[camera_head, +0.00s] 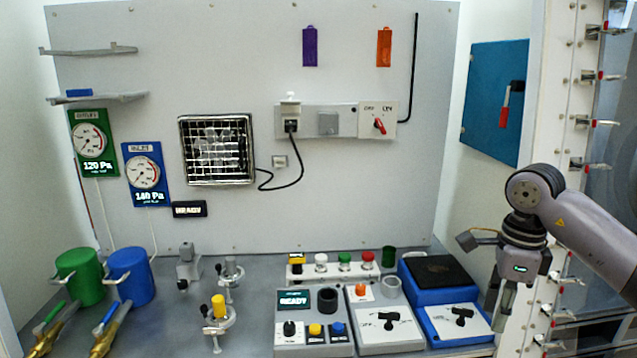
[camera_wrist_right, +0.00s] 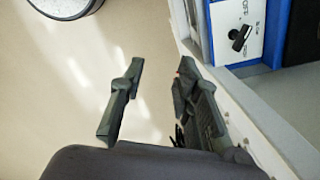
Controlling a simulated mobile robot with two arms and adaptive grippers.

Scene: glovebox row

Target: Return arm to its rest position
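My right arm (camera_head: 585,225) comes in from the right of the head view, bent at the elbow. Its gripper (camera_head: 502,305) points down at the right end of the bench, just right of the blue box with a black knob (camera_head: 428,278). In the right wrist view the two dark fingers of this gripper (camera_wrist_right: 160,68) stand apart with nothing between them. Pale floor shows below them. My left arm and gripper are not in view.
The pale bench edge (camera_wrist_right: 262,125) runs close beside the right finger. Switch boxes (camera_head: 385,340) fill the bench's right half. Green (camera_head: 78,275) and blue (camera_head: 132,272) cylinders stand left.

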